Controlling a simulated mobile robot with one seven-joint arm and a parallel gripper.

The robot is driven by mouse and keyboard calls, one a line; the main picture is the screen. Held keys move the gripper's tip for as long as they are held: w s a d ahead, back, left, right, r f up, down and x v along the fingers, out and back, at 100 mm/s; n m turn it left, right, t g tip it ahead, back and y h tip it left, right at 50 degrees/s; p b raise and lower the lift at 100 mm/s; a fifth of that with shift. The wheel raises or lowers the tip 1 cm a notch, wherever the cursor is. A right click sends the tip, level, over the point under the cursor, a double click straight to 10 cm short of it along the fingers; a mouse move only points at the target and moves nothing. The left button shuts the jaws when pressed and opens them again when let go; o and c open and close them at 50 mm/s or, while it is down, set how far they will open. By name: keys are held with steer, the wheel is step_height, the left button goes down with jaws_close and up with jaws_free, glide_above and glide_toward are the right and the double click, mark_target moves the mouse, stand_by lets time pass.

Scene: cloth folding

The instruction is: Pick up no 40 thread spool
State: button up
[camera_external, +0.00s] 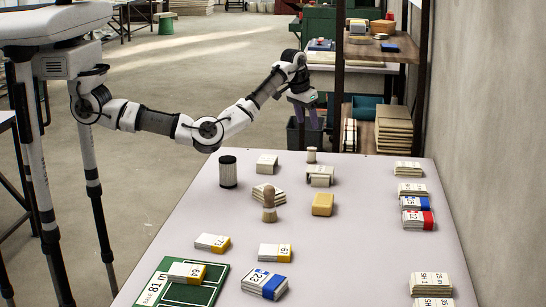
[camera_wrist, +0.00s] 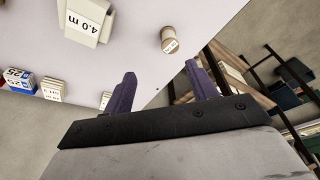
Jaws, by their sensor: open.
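A small thread spool (camera_external: 312,155) with pale wood ends stands near the far edge of the table. It also shows in the wrist view (camera_wrist: 168,40), with a white label whose number is too small to read surely. My gripper (camera_external: 307,118) is above and beyond the table's far edge, pointing down, behind the spool in the external view. In the wrist view its two purple fingers (camera_wrist: 161,70) are wide apart with nothing between them. The spool is ahead of the fingertips and apart from them.
A beige block (camera_wrist: 88,18) marked 4.0 m lies near the spool; cloth bundles (camera_external: 320,175) lie there too. A shelf (camera_external: 393,125) is behind.

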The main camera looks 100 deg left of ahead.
mark_target(311, 148)
steer(key=x, duration=0.2)
steer(key=a+x, duration=0.1)
steer(key=x, duration=0.2)
steer(key=p+x, duration=0.1)
steer(key=x, duration=0.2)
steer(key=shift+s+a+f, duration=0.1)
steer(key=shift+s+a, duration=0.25)
steer(key=shift+p+x, duration=0.7)
steer(key=shift+x, duration=2.2)
steer(key=shift+s, duration=0.1)
steer(key=c, duration=1.1)
steer(key=shift+o, duration=0.2)
